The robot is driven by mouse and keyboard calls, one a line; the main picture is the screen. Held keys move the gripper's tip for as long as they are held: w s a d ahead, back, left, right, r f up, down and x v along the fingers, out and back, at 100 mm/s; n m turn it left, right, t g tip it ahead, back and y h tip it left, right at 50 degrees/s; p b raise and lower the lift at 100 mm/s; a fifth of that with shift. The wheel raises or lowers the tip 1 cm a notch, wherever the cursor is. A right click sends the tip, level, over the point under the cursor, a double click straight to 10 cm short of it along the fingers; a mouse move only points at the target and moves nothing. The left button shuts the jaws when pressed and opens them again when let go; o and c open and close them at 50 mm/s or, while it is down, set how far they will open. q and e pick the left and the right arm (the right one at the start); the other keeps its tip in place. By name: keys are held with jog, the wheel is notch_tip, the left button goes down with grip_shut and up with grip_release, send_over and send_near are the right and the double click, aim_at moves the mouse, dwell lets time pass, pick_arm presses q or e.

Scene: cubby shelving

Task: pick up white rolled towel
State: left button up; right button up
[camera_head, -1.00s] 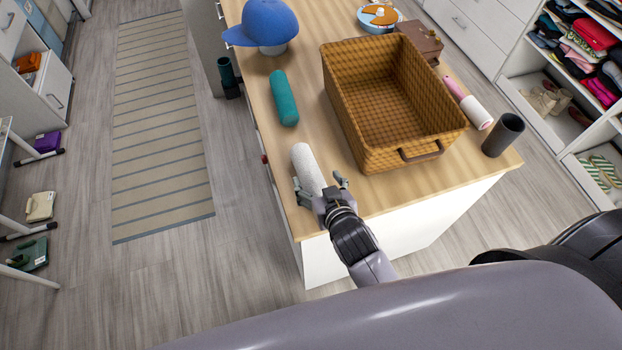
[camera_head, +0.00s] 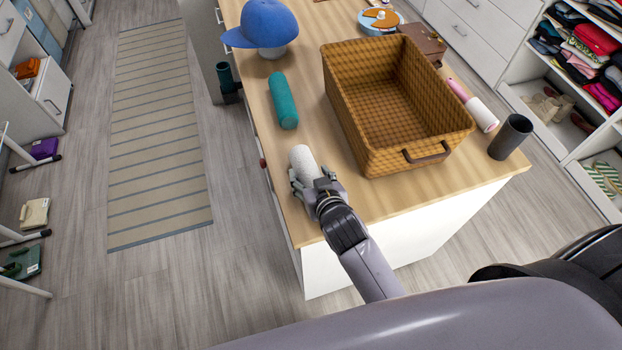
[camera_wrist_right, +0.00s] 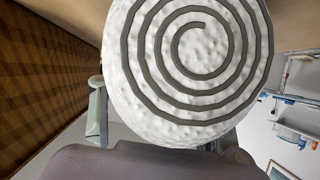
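The white rolled towel (camera_head: 303,159) lies near the left front corner of the wooden counter top. My right gripper (camera_head: 311,182) reaches it from the near side, with its fingers drawn in along both sides of the towel's near end. In the right wrist view the towel's round end with its grey spiral (camera_wrist_right: 190,65) fills the middle, very close. One finger shows at the towel's left edge; the other is mostly hidden behind the towel. The gripper appears shut on the towel, which seems at counter level. My left gripper is not in view.
A brown wicker basket (camera_head: 368,160) stands just right of the towel. A teal roll (camera_head: 283,101) and a blue cap (camera_head: 263,24) lie farther back. A dark cup (camera_head: 509,137) and a pink-handled roller (camera_head: 481,113) are at the right. The counter's left edge is close.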

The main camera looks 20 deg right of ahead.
jog(key=c, duration=0.8)
jog(key=shift+c, duration=0.5)
jog(key=shift+r, duration=0.1)
